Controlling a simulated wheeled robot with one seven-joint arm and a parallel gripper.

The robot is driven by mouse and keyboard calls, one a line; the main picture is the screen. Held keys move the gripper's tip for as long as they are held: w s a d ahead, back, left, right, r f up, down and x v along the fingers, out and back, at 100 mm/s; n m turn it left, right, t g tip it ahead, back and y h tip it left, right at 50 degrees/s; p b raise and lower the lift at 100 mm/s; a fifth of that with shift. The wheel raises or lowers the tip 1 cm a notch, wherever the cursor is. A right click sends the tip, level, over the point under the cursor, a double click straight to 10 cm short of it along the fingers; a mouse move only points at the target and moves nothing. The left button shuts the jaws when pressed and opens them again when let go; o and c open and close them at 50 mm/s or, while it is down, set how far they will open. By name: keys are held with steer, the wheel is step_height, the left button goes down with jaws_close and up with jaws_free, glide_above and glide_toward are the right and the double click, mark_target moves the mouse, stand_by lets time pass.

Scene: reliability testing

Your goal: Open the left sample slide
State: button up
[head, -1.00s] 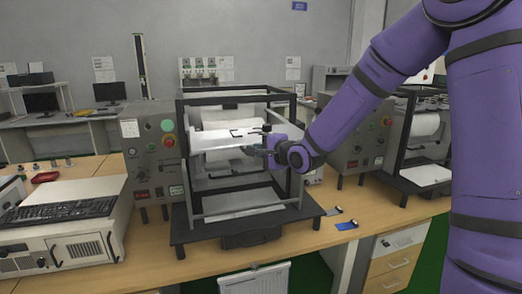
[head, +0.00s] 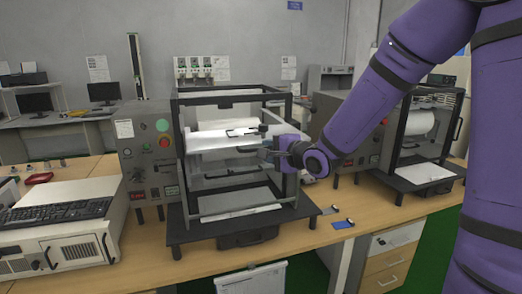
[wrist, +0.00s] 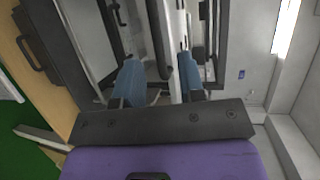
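The left test machine (head: 180,232) is a dark open frame on the bench with a white roller (head: 208,141) inside. A pale plate with a black handle-like bar (head: 241,132) sits in its upper part; I cannot tell for certain that this is the sample slide. My gripper (head: 268,148) is at the right front of this frame, at roller height. In the wrist view, my gripper (wrist: 161,65) has its two blue fingers apart, with a dark bar (wrist: 158,40) of the machine seen between them. I cannot tell whether they touch it.
A second similar machine (head: 425,178) stands to the right. A control panel (head: 150,155) with buttons adjoins the left machine, and a keyboard (head: 55,213) lies on a white case at left. Small blue and white items (head: 342,224) lie on the bench between the machines.

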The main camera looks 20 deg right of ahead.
steer(key=shift+v, duration=2.25)
steer(key=s+d+r+n+g+h, duration=0.2)
steer(key=s+n, duration=0.5)
steer(key=s, duration=0.8)
steer(key=s+d+r+n+g+h, duration=0.2)
steer(key=s+r+n+g+h, duration=0.2)
steer(key=s, duration=1)
steer(key=n+g, duration=0.3)
steer(key=shift+s+r, duration=0.25)
steer(key=shift+s, duration=0.15)
